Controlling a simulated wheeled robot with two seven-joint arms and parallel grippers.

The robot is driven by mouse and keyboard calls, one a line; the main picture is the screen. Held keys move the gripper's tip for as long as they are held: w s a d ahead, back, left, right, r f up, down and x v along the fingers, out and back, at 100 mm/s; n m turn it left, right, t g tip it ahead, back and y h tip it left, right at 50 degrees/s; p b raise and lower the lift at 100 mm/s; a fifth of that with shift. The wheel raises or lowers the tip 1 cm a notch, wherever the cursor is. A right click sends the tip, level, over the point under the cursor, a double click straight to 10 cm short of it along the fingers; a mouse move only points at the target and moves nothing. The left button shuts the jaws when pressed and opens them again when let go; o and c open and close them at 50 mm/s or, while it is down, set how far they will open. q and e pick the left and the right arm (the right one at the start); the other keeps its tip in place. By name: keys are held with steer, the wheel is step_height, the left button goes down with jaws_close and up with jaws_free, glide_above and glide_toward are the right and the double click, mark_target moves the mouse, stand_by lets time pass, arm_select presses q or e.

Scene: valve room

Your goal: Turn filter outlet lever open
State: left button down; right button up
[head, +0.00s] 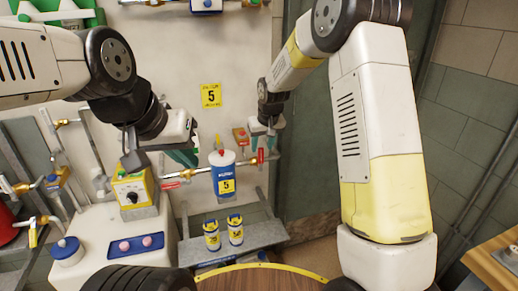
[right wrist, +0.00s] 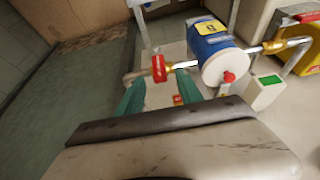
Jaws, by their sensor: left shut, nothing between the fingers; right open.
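The filter (head: 226,183) is a blue and white canister with a yellow "5" label and a red top knob. It hangs on a pipe and also shows in the right wrist view (right wrist: 213,45). On the outlet pipe right of it sits a red lever (head: 261,156) by a brass valve. In the right wrist view the red lever (right wrist: 158,68) lies just beyond and between my right gripper's green fingertips. My right gripper (head: 265,147) is open; I cannot tell whether it touches the lever. My left gripper (head: 186,158) is shut and empty, left of the filter.
Two small blue and yellow cans (head: 211,236) stand on a metal shelf (head: 262,237) below the filter. A small red box (head: 240,136) is above the pipe. A yellow "5" sign (head: 210,96) is on the panel.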

mark_target(262, 150)
steer(key=x, duration=0.5)
steer(key=shift+f, duration=0.1)
jaws_close()
stand_by(1.3)
